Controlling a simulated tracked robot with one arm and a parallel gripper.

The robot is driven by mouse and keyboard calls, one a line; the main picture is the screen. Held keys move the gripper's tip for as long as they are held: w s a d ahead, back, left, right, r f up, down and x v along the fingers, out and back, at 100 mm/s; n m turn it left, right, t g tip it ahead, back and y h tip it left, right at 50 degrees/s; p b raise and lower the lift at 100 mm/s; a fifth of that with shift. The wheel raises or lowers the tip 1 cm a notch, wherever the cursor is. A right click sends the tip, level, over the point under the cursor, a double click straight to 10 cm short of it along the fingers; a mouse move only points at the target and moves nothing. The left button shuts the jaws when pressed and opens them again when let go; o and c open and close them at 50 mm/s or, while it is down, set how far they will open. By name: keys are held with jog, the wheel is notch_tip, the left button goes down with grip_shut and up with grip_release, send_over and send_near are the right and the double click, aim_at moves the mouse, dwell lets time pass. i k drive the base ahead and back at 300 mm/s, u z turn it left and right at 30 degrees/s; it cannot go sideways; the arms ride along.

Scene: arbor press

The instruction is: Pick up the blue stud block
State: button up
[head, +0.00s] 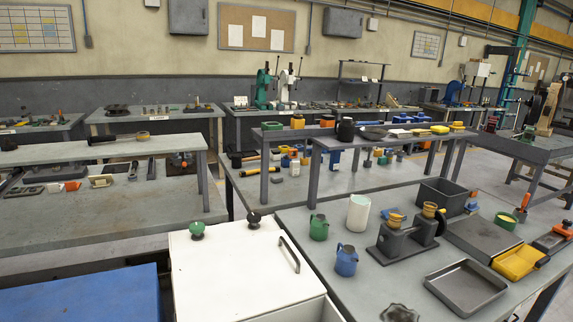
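Several small blue blocks (402,118) sit together near the back of the raised shelf at centre right, beside yellow pieces. Another blue piece (334,158) stands lower down on the middle bench, under that shelf. These are too small and far off to tell which one is the blue stud block. My gripper is not in view, so its state does not show.
The raised shelf (350,143) also holds a black canister (346,130) and a dark pan (373,133). The near right bench holds jugs, a white cup (358,212), a grey tray (466,288) and a black bin (443,196). A white cabinet (235,270) stands in front.

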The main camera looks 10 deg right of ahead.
aim_at(285, 164)
jog(key=z, duration=2.2)
jog(key=i, duration=6.3)
